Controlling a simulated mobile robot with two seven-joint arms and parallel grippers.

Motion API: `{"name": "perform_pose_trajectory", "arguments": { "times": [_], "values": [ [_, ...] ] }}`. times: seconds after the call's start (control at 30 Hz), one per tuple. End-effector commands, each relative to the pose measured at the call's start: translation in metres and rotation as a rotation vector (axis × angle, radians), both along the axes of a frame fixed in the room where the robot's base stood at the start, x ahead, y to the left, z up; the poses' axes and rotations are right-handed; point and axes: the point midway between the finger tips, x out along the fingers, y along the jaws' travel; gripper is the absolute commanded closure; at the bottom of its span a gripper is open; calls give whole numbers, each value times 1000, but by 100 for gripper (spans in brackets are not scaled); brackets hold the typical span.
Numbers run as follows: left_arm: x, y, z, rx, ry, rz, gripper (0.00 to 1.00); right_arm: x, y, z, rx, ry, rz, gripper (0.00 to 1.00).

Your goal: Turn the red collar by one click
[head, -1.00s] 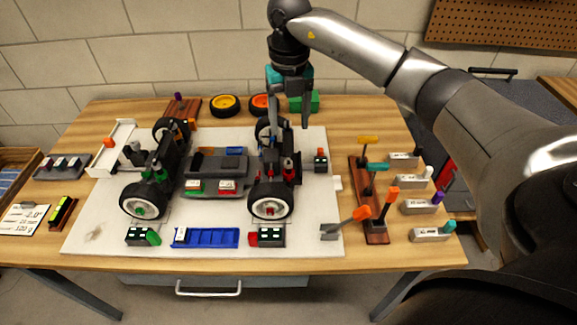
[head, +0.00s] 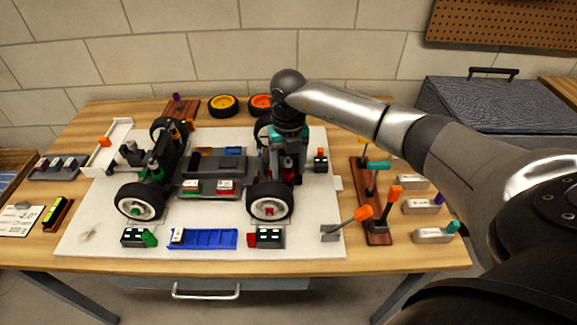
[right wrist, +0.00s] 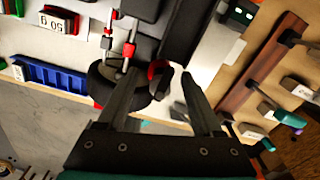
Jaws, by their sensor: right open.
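The race car's black chassis lies on the white mat, with a white-rimmed wheel (head: 270,201) at the near right corner. My right gripper (head: 287,158) is lowered over the car's right side, above and behind that wheel. In the right wrist view my right gripper (right wrist: 159,82) has its two fingers apart and nothing held. A red collar (right wrist: 129,50) sits on a thin shock rod just beyond the left fingertip. A curved red part (right wrist: 158,68) shows between the fingertips against black. Contact cannot be told. My left gripper is out of view.
A blue rack (head: 203,239) and a box with white labels (head: 269,237) lie along the mat's near edge. Right of the mat, a brown tool rack (head: 378,232) holds upright coloured-handled tools, and grey blocks (head: 421,207) stand beyond it. The near mat has free room.

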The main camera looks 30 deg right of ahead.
Motion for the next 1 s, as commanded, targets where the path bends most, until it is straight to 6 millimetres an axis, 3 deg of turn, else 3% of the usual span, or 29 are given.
{"name": "perform_pose_trajectory", "arguments": {
  "times": [0.13, 0.73, 1.0],
  "values": [
    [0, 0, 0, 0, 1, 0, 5, 0, 0, 0, 0, 0, 0, 32],
    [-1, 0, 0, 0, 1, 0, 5, 0, 0, 1, 1, 0, 0, 100],
    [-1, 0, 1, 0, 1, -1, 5, 0, 0, 1, 1, 0, -9, 100]
  ]
}}
